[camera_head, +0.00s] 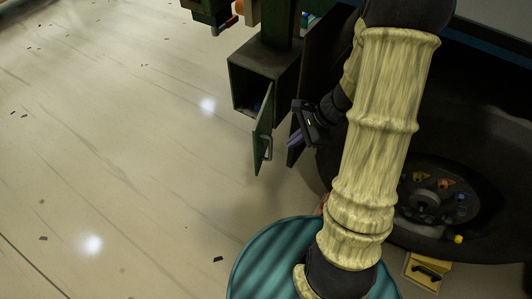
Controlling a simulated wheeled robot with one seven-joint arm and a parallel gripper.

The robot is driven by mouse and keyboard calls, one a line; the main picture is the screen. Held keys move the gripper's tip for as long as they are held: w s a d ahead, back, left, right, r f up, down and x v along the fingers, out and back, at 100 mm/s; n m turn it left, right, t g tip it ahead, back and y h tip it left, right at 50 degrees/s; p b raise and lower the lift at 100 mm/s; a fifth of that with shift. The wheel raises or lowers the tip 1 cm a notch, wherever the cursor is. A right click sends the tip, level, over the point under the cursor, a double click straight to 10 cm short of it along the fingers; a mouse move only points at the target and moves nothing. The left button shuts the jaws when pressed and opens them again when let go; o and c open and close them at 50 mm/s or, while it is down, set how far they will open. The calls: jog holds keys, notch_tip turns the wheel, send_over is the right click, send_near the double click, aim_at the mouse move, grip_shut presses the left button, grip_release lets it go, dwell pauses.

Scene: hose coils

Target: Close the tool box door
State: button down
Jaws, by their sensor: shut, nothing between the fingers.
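The tool box (278,64) is a dark green box at the upper middle, with its open front facing the lower left. Its door (262,128) stands open, swung out from the right edge of the opening towards the camera. A pale handle (267,148) is on the door's right-hand face. Something small and blue shows in the dark inside; the rest of the interior is hidden. My gripper (293,144) is shut and empty, just right of the door, on the handle side. A small gap seems to lie between its fingertips and the door; contact cannot be told.
A large dark round tyre-like form (480,235) with coloured knobs at its hub fills the right side, behind my arm. A yellow case with a black handle (428,268) sits below it. Pale floor (120,140) left of the door is clear except for small dark scraps.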

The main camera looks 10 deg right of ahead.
jog(key=w+d+f+m+t+y+b, duration=0.1)
jog(key=w+d+f+m+t+b, duration=0.1)
jog(key=f+m, duration=0.4)
jog(key=w+d, duration=0.1)
jog(key=w, duration=0.1)
jog(key=shift+w+d+t+y, duration=0.3)
jog(key=shift+t, duration=0.1)
jog(key=shift+f, duration=0.15)
jog(key=b, duration=0.2)
send_near(257, 147)
jog(key=d+f+x, duration=0.1)
jog(key=x, duration=0.4)
jog(key=shift+w+a+r, duration=0.1)
jog(key=shift+w+a, duration=0.05)
jog(key=shift+a, duration=0.6)
jog(key=shift+a, duration=0.1)
